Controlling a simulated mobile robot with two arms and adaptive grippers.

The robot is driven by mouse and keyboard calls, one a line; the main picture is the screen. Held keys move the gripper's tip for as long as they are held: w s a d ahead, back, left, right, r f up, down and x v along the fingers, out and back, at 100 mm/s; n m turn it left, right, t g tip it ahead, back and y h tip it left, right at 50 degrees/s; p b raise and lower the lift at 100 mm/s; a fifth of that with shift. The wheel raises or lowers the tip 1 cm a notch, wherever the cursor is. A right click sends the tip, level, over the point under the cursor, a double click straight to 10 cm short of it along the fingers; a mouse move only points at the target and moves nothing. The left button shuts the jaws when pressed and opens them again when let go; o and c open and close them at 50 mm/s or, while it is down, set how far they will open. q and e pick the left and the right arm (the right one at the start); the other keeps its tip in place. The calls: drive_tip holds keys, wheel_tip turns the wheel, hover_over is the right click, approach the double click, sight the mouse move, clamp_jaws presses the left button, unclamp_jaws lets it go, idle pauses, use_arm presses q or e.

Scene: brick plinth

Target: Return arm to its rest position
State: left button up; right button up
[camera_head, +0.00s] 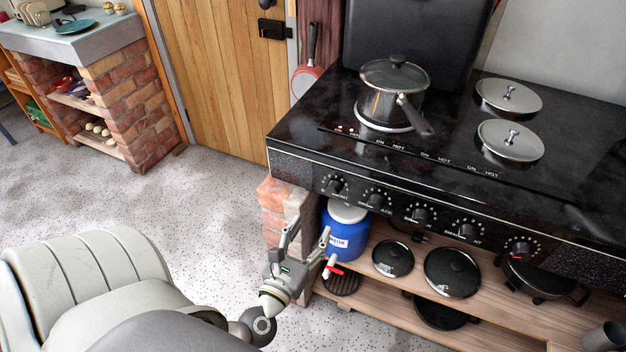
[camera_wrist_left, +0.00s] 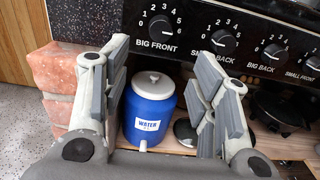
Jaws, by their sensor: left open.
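My left gripper (camera_head: 306,238) is open and empty in front of the stove's lower shelf. Its two fingers stand apart in the left wrist view (camera_wrist_left: 152,100), with a blue water container showing between and beyond them. That container (camera_head: 345,238) has a white lid, a "WATER" label and a small tap with a red handle low on its front. It stands upright on the shelf and also shows in the left wrist view (camera_wrist_left: 150,103). I cannot tell whether the gripper touches it. My right gripper is not in view.
The black stove (camera_head: 300,140) stands above the shelf, with a row of knobs (camera_head: 421,214) on its front. A lidded pot (camera_head: 392,92) sits on top. Pans and lids (camera_head: 451,272) fill the wooden shelf (camera_head: 400,310). A brick pillar (camera_head: 283,212) is left of the container. Speckled floor (camera_head: 210,215) is clear.

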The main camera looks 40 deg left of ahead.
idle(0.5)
use_arm(q)
drive_tip(key=s+a+f+n+g, duration=0.1)
drive_tip(key=s+f+n+g, duration=0.25)
drive_tip(key=f, duration=0.65)
drive_tip(key=s+f+n+g, duration=0.3)
drive_tip(key=f+n, duration=0.2)
drive_tip(key=f, duration=0.4)
drive_tip(key=s+a+f+n+g, duration=0.1)
drive_tip(key=s+f+n+g, duration=0.25)
drive_tip(key=f, duration=0.65)
drive_tip(key=s+d+f+n+g+h, duration=0.2)
drive_tip(key=s+d+f+n+g, duration=0.1)
drive_tip(key=s+f+n, duration=0.5)
drive_tip(key=s+d+f+n+g+h, duration=0.2)
drive_tip(key=s+d+f+n, duration=0.3)
drive_tip(key=s+f+n, duration=0.4)
drive_tip(key=s+n+g, duration=0.1)
drive_tip(key=s+n, duration=0.1)
drive_tip(key=s, duration=0.3)
drive_tip(key=shift+s+f+g+p, duration=0.15)
drive_tip(key=shift+f+g+p, duration=0.1)
drive_tip(key=shift+g+p, duration=0.1)
